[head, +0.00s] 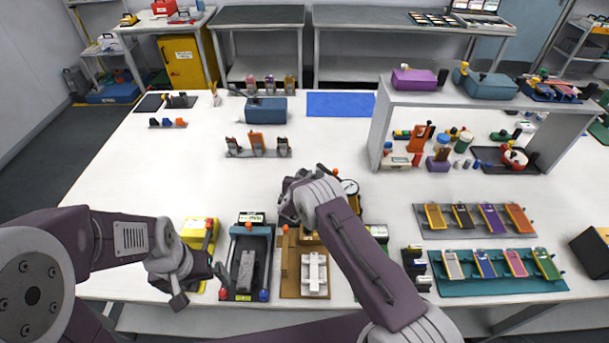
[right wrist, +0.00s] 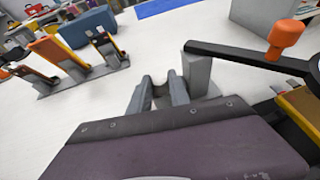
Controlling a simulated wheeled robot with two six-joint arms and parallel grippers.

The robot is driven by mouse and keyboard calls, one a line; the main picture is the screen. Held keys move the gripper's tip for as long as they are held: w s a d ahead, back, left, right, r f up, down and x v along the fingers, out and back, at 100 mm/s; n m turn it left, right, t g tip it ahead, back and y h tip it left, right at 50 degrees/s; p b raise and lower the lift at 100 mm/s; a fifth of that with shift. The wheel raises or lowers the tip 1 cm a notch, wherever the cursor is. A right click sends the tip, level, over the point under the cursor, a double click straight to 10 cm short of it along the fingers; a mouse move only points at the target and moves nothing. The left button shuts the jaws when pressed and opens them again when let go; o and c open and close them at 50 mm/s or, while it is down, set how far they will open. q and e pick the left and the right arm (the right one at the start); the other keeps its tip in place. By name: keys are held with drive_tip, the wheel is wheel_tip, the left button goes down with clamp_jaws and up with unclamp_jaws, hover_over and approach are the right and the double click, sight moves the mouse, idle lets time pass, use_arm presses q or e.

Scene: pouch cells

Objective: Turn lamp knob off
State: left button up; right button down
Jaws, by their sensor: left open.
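An orange knob (right wrist: 287,35) stands on a black bar (right wrist: 240,55) in the right wrist view; in the head view the knob (head: 334,171) is small, beside a round dark-rimmed part. I cannot tell for certain that this is the lamp knob. A grey block (right wrist: 197,73) is at the bar's near end. My right gripper (right wrist: 160,92) has its fingers apart and empty, just left of that block; in the head view my own wrist largely hides it. My left gripper (head: 176,296) is open near the table's front edge, by the yellow fixture (head: 200,232).
A dark-framed fixture (head: 248,232) and a brown fixture (head: 291,266) stand at the front edge. A row of grey and orange clamps (head: 257,144) stands farther back. A white shelf (head: 381,120) and coloured trays are on the right. The table's left middle is clear.

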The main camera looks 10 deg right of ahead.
drive_tip(key=shift+d+r+n+y, duration=0.1)
drive_tip(key=shift+d+n+y, duration=0.05)
drive_tip(key=shift+n+y, duration=0.15)
drive_tip(key=shift+n+t+y+b, duration=0.3)
drive_tip(key=shift+n+t+y, duration=0.2)
drive_tip(key=shift+n+y, duration=0.8)
drive_tip(key=c, duration=1.5)
unclamp_jaws()
drive_tip(key=shift+s, duration=0.15)
drive_tip(key=v, duration=0.8)
drive_tip(key=shift+s+r, duration=0.2)
drive_tip(key=shift+s, duration=0.2)
